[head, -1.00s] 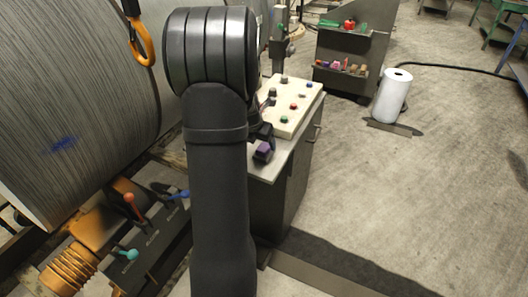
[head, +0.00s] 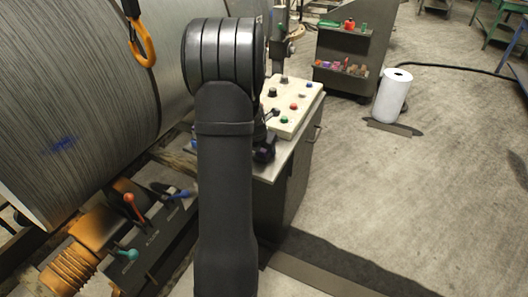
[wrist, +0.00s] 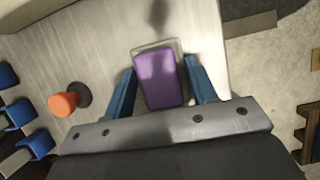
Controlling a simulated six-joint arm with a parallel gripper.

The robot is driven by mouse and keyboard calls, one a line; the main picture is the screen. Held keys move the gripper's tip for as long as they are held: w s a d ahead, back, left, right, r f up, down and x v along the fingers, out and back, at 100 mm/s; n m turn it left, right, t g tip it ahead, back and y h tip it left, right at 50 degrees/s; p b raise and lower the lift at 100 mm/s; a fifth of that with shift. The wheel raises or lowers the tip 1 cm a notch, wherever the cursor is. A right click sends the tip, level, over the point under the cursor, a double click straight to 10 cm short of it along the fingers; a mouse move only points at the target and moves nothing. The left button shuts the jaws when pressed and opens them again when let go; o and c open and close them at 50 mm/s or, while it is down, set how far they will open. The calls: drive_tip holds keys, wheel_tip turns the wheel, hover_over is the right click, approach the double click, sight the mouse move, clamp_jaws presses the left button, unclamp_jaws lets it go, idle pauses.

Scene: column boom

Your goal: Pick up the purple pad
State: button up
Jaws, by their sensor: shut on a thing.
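The purple pad (wrist: 162,82) is a small rounded block in the middle of the wrist view, between the two blue fingers of my gripper (wrist: 159,66). My gripper is shut on the pad. A pale outline shows around the pad's far end, over the light cabinet top (wrist: 100,50). I cannot tell whether the pad is clear of that surface. In the head view my gripper (head: 264,149) is a dark shape at the near end of the cabinet top, partly behind my arm, and it mostly hides the pad.
A cream control box (head: 297,108) with coloured buttons stands on the cabinet just beyond my gripper. An orange knob (wrist: 63,103) and blue pieces (wrist: 40,144) lie to the left in the wrist view. A large coil (head: 75,85) stands left. Open floor (head: 430,200) lies right.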

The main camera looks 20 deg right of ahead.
drive_tip(key=shift+r, duration=0.4)
drive_tip(key=r, duration=0.3)
drive_tip(key=shift+s+d+r, duration=0.25)
drive_tip(key=shift+r, duration=0.15)
drive_tip(key=s+d+r, duration=0.6)
drive_tip(key=s, duration=0.3)
drive_tip(key=shift+d+r, duration=0.15)
drive_tip(key=shift+r, duration=0.05)
drive_tip(key=o, duration=0.4)
drive_tip(key=c, duration=0.3)
